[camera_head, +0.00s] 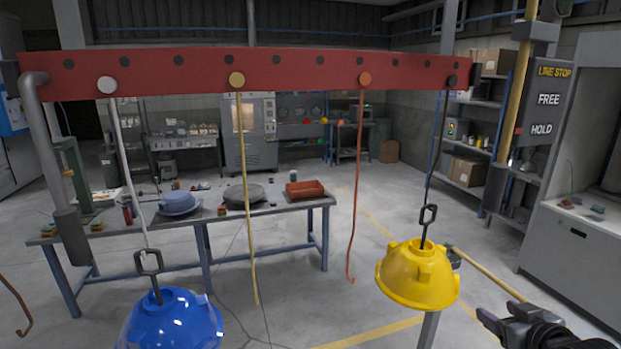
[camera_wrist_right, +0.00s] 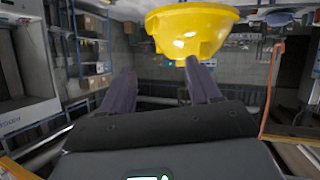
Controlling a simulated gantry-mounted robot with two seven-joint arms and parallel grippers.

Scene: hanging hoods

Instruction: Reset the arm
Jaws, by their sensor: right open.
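My right gripper (camera_head: 496,310) is at the lower right in the head view, open and empty, below and to the right of the yellow hood (camera_head: 417,276). Its two fingers (camera_wrist_right: 160,68) stand apart in the right wrist view, with the yellow hood (camera_wrist_right: 192,30) beyond them near the top. I see nothing between the fingers. The yellow hood hangs from a dark cord by a dark link. A blue hood (camera_head: 172,321) hangs from a white cord at the lower left, its bottom cut off by the frame. My left gripper is not in view.
A red beam (camera_head: 300,70) spans the top. A yellow cord (camera_head: 247,180) and an orange cord (camera_head: 358,180) hang from it without hoods. A workbench (camera_head: 270,208) with a red tray (camera_head: 305,189) stands behind. A grey cabinet (camera_head: 570,235) stands at the right.

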